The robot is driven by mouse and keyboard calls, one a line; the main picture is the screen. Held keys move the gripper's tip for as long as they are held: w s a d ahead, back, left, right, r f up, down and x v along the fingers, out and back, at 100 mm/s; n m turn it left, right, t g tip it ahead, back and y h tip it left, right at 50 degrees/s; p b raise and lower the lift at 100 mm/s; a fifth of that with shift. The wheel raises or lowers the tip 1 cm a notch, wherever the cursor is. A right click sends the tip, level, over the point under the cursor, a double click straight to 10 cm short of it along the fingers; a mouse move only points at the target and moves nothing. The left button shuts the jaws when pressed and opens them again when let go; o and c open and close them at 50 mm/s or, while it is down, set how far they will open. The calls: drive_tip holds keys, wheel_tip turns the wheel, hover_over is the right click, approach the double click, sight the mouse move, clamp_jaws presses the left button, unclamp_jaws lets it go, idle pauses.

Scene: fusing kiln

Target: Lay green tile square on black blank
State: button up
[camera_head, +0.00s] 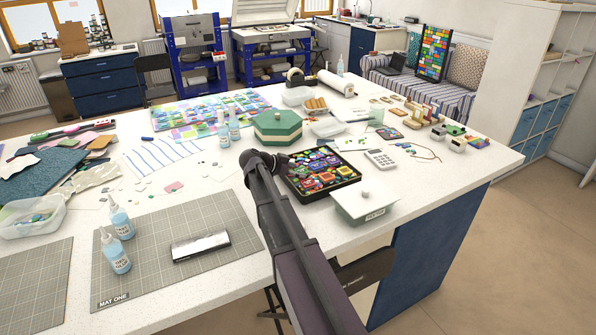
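My arm reaches in from the bottom edge over the white table. My gripper (268,160) is the dark end near the black tray, and its fingers are too small and dark to tell open from shut. A dark-edged flat rectangle with a pale, shiny face (201,246) lies on the grid mat marked MAT ONE (150,283); it may be the black blank. I cannot single out the green tile for sure. My gripper is apart from the mat, to its upper right.
A black tray of colourful pieces (357,178) and a lidded white box (363,208) stand right of my arm. Blue-liquid bottles (121,222) stand on the mat's left. The mat's right part is clear.

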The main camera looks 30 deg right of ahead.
drive_tip(key=shift+r, duration=0.15)
drive_tip(key=shift+a+r+p, duration=0.1)
drive_tip(key=shift+r+p, duration=0.05)
drive_tip(key=shift+p, duration=0.15)
drive_tip(key=shift+a+r, duration=0.2)
drive_tip(key=shift+a, duration=0.15)
drive_tip(key=p+v, duration=0.5)
drive_tip(key=v, duration=0.6)
drive_tip(key=shift+f, duration=0.1)
drive_tip(key=shift+p, duration=0.3)
